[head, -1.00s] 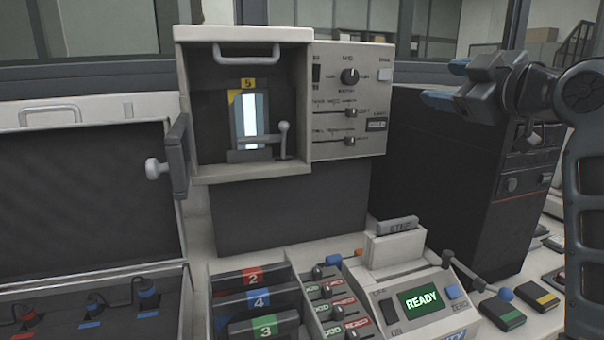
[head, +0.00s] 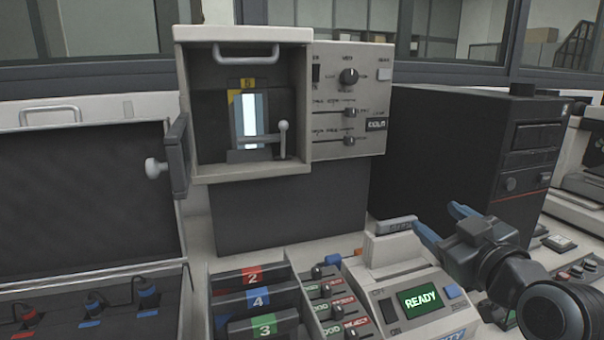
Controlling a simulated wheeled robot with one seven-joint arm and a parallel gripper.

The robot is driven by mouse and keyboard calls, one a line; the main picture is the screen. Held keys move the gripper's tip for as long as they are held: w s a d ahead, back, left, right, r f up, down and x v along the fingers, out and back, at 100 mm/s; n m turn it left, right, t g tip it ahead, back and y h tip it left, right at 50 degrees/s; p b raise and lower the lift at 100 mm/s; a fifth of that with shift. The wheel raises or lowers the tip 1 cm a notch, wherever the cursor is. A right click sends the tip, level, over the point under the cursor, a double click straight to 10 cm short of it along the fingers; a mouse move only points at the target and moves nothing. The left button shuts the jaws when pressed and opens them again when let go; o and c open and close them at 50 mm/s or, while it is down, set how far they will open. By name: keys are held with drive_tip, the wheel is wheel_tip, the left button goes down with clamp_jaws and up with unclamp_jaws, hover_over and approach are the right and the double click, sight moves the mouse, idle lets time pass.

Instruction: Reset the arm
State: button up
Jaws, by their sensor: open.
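My gripper (head: 447,225) is at the right of the head view, low over the bench. Its two blue-tipped fingers are apart and nothing shows between them. It points left, beside the upper right of the small white device with the green READY display (head: 421,300). I cannot tell whether a finger touches the grey block (head: 391,226) on top of that device. My arm enters from the lower right corner and hides part of the bench there.
The press cabinet (head: 300,175) stands open at the back, with a control panel (head: 349,100) on its right. A black computer tower (head: 440,150) stands behind my gripper. Numbered cartridges (head: 258,300) sit in a rack at the front. An open case (head: 90,200) is at left.

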drive_tip(key=s+a+f+m+g+h, duration=0.1)
drive_tip(key=s+f+m, duration=0.2)
drive_tip(key=s+f, duration=0.7)
drive_tip(key=s+f+m+h, duration=0.2)
drive_tip(key=s+f, duration=0.6)
drive_tip(key=s, duration=0.4)
drive_tip(key=s+r+m+g, duration=0.1)
drive_tip(key=s+r, duration=0.1)
drive_tip(key=s, duration=2.3)
drive_tip(key=shift+s+a+r+g, duration=0.15)
drive_tip(key=shift+a+r+g, duration=0.05)
drive_tip(key=shift+r+g, duration=0.1)
